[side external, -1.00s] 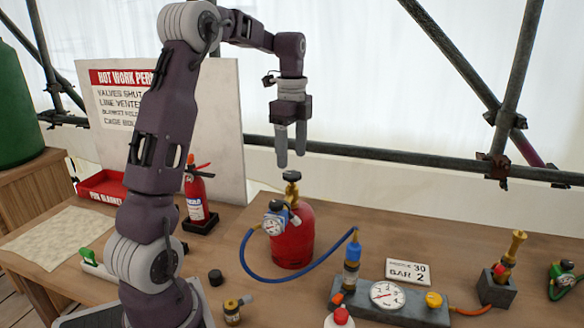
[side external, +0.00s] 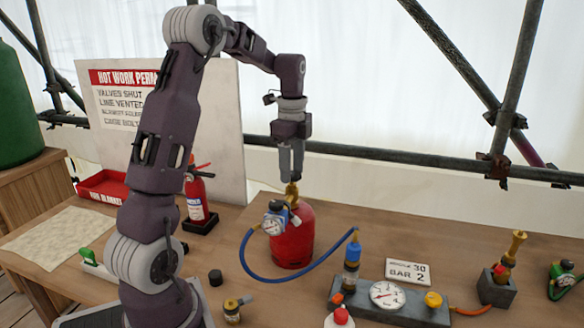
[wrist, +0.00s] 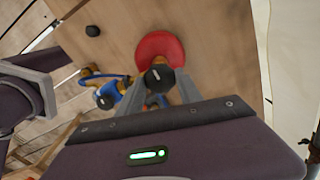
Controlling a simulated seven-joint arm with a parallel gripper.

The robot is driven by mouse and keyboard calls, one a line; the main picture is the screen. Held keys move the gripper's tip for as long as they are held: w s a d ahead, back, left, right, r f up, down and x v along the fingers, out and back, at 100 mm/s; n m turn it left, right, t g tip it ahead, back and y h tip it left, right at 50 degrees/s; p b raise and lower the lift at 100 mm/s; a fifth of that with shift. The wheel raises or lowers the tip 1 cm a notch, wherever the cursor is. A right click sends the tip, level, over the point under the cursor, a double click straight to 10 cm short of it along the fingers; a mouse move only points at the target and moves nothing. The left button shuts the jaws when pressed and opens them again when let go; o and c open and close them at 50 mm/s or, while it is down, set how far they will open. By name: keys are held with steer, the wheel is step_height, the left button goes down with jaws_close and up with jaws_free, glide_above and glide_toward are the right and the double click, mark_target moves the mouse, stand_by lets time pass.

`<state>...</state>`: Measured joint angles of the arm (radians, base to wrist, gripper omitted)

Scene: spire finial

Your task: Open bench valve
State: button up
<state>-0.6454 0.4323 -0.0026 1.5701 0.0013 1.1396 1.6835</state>
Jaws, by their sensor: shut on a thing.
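The red gas cylinder (side external: 293,245) stands upright on the bench with a brass valve (side external: 292,193) on its top. In the wrist view the cylinder (wrist: 158,45) lies beyond the valve's black knob (wrist: 160,76). My gripper (side external: 291,176) points straight down over the cylinder and is shut on the black knob, with a finger on each side. A blue regulator with a gauge (side external: 274,223) is fixed to the valve's left side. A grey bench block with a gauge (side external: 387,294), a blue fitting (side external: 352,252) and a yellow knob (side external: 433,299) sits to the right.
A blue hose (side external: 268,277) loops from the regulator to the blue fitting. A fire extinguisher (side external: 195,195) stands behind left. A small sign (side external: 408,271), a brass torch in a holder (side external: 498,285) and a white bottle with a red cap (side external: 340,318) are on the right side.

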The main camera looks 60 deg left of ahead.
steer(key=shift+n, duration=0.3)
steer(key=n, duration=0.5)
steer(key=shift+n, duration=0.4)
steer(key=n, duration=0.5)
steer(key=shift+n, duration=0.3)
steer(key=o, duration=1.4)
steer(key=shift+c, duration=0.2)
step_height(320, 180, up, 7)
steer(key=shift+r, duration=0.1)
